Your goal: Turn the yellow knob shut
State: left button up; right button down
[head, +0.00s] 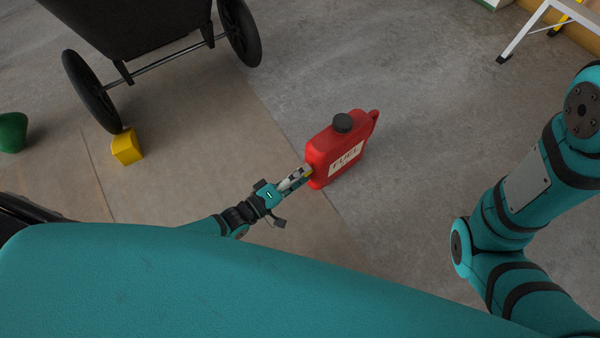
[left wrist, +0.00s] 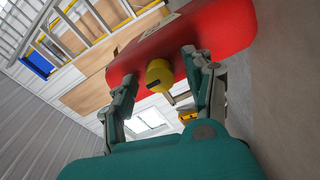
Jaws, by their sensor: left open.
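A red fuel can (head: 340,149) with a black cap and a FUEL label stands on the floor. It also shows in the left wrist view (left wrist: 220,28). The yellow knob (left wrist: 159,75) sticks out of the can's near side, with a dark slot on its face. In the head view only a bit of yellow shows at the fingertips. My left gripper (head: 303,174) is at the can's lower left side. In the left wrist view its open fingers (left wrist: 160,72) stand on either side of the knob, with gaps visible. My right gripper is out of view.
A black two-wheeled cart (head: 135,30) stands at the upper left, with a yellow block (head: 127,147) by its wheel. A green object (head: 12,132) lies at the far left. A ladder foot (head: 520,35) is at the upper right. The floor around the can is clear.

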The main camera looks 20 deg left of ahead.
pick_arm(q)
jog(key=v, duration=1.2)
dwell(0.3)
